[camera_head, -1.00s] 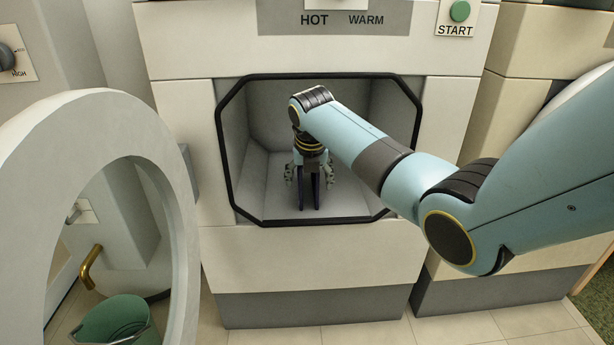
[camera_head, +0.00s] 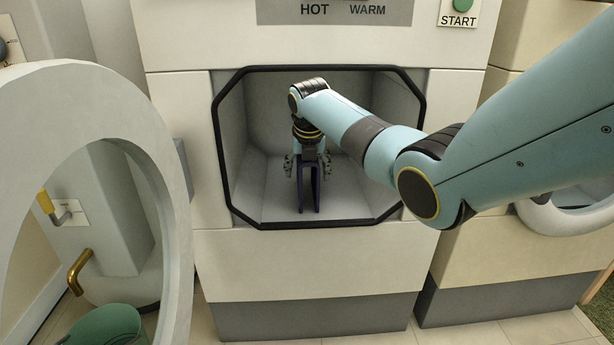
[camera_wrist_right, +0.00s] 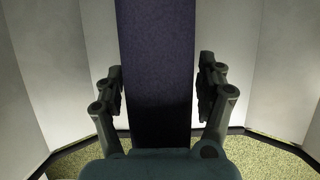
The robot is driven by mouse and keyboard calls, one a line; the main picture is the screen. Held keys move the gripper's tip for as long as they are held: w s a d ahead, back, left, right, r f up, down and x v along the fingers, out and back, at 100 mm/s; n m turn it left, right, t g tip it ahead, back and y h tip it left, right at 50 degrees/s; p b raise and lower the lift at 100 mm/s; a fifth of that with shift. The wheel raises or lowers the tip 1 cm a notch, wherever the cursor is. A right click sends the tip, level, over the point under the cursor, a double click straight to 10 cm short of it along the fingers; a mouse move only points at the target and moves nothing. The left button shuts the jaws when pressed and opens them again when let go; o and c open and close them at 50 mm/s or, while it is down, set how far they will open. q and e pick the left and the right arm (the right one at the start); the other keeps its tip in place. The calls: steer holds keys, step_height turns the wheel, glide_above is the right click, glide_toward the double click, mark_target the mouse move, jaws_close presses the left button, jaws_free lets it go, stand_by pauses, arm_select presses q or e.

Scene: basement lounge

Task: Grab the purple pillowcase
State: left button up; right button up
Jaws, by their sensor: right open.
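The purple pillowcase (camera_head: 316,192) is inside the open drum (camera_head: 345,202) of the machine, dark and standing up from the drum floor. In the right wrist view the pillowcase (camera_wrist_right: 158,50) is a broad purple strip running up out of the picture. My right gripper (camera_head: 308,170) reaches down into the drum above it. In the right wrist view the open fingers (camera_wrist_right: 160,85) stand one on each side of the pillowcase, with narrow gaps. The pillowcase's far end is out of the wrist picture. My left gripper is not in view.
A black frame (camera_head: 219,150) rims the drum opening around my right arm. The round open door (camera_head: 172,215) stands at the left. A green bucket (camera_head: 105,325) is on the floor behind it. Another machine (camera_head: 480,255) stands at the right.

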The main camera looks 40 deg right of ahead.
steer(key=shift+f, duration=0.15)
stand_by(0.5)
steer(key=c, duration=1.3)
